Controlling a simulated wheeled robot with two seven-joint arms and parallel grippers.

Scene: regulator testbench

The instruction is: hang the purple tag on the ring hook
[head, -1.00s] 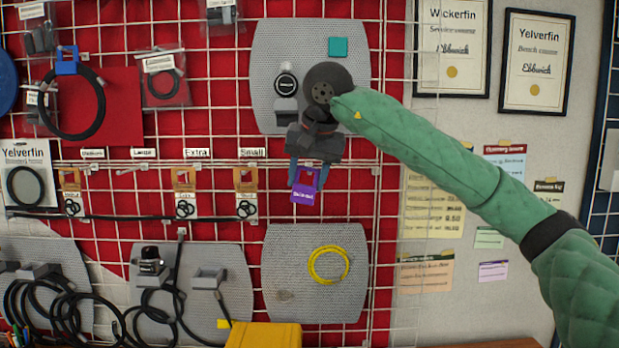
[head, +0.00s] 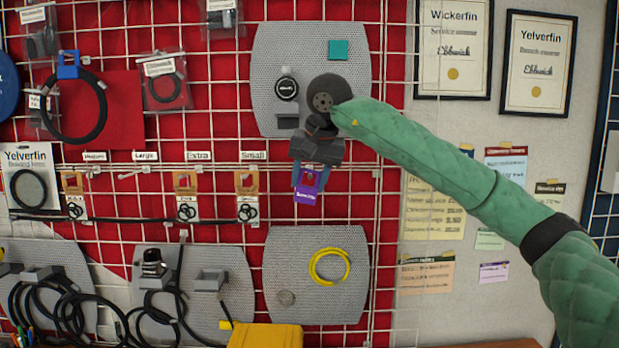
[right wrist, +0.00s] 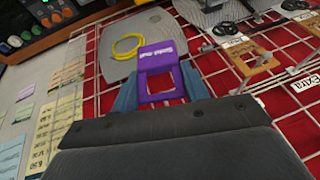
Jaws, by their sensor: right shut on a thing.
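The purple tag (head: 306,196) has a square opening and a band with pale lettering. It is between the blue fingers of my right gripper (head: 310,177), in front of the red wall grid below the upper right grey panel. In the right wrist view the fingers (right wrist: 160,88) are shut on the sides of the tag (right wrist: 158,52), and its lettered band points away from the gripper. I cannot tell whether the tag touches anything behind it. I cannot tell which hook is the ring hook. My left gripper is not in view.
A yellow ring (head: 330,266) hangs on the lower right grey panel (head: 345,302). Brown tags (head: 186,181) hang in a row to the left. A blue tag (head: 68,66) is above a black hose ring (head: 105,110). A yellow box (head: 265,336) is at the bottom.

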